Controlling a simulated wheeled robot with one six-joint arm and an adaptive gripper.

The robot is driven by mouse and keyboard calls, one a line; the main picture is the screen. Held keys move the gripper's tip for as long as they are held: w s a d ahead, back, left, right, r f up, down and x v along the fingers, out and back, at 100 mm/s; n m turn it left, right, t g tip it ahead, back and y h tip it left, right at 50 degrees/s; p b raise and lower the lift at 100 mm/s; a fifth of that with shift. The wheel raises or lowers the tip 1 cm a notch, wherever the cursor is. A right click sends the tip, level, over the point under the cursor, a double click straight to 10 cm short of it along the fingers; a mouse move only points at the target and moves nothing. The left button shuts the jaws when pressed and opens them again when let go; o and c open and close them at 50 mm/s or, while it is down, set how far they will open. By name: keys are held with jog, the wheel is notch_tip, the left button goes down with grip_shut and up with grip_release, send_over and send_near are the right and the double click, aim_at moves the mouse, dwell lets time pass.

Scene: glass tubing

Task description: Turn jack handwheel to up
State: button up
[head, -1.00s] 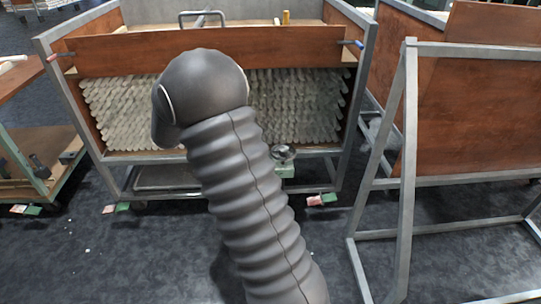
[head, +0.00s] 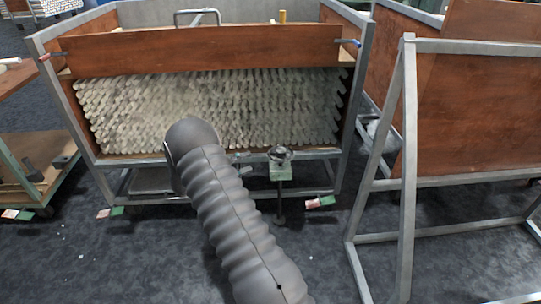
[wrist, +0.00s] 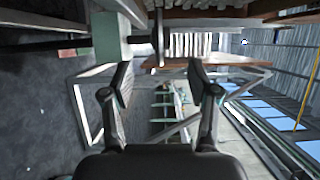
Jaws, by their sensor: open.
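The jack handwheel (head: 280,153) is a dark round wheel on top of a pale green jack body (head: 280,173), at the front right of the rack of glass tubing. In the wrist view the handwheel (wrist: 158,38) shows edge-on as a thin dark disc, beside the green body (wrist: 106,36). My gripper (wrist: 160,72) is open and empty. Its two fingers point toward the handwheel, with the wheel ahead of the gap between them and apart from them. In the head view my dark ribbed arm hides most of the gripper, left of the jack.
The metal-framed rack (head: 210,52) has a wooden front board and stacked glass tubes (head: 270,105) behind the jack. A cart (head: 35,175) is at the left. Dark floor lies open in front.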

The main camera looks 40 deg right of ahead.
aim_at(271, 153)
jog(key=d, duration=0.3)
jog(key=s+d, duration=0.1)
jog(key=d, duration=0.6)
jog(key=shift+s, duration=0.15)
jog(key=shift+c, duration=0.3)
grip_shut()
